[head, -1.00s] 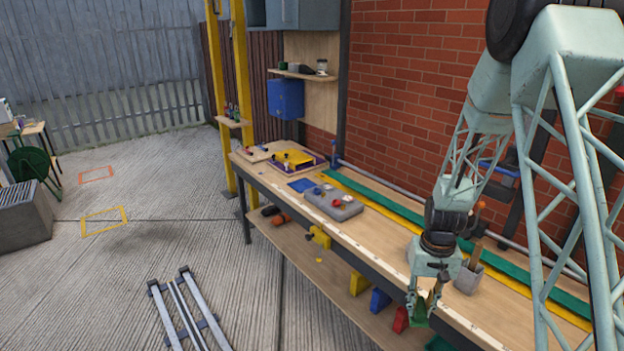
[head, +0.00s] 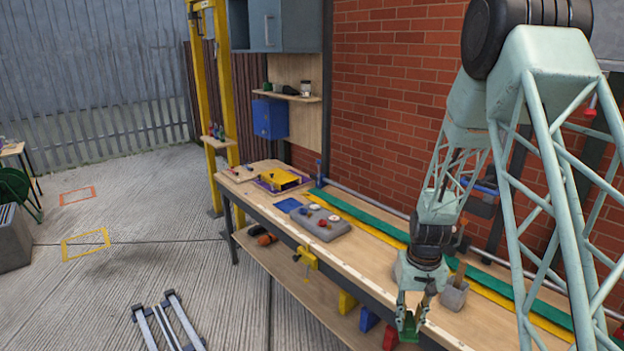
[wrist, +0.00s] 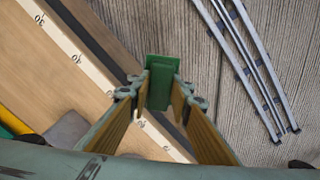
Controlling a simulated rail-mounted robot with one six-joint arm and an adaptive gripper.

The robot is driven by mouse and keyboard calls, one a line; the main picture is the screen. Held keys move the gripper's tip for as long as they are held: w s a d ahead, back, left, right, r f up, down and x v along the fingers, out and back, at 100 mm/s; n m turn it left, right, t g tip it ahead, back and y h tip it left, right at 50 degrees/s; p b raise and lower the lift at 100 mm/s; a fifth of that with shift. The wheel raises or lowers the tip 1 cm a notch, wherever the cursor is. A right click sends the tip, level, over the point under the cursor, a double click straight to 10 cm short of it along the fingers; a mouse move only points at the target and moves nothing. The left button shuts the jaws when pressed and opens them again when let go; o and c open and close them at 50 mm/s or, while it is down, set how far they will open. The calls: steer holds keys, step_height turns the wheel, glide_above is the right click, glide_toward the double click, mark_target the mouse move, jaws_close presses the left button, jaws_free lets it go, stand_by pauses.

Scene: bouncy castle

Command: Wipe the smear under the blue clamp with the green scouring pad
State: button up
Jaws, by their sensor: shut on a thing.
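My gripper (head: 410,318) is shut on the green scouring pad (wrist: 160,85). The pad stands upright between the fingertips in the wrist view, and its green also shows in the head view (head: 408,332). The gripper hangs at the front edge of the workbench (head: 352,253), with the bench edge and the ground behind the pad. A small blue upright piece (head: 318,169) at the far back of the bench, by the pipe, may be the blue clamp; it is too small to be sure. I cannot make out any smear.
Yellow, blue and red pieces show below the front edge.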

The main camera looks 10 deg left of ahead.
steer(key=shift+r+p, duration=1)
steer(key=shift+r, duration=0.35)
steer(key=shift+w+a, duration=0.1)
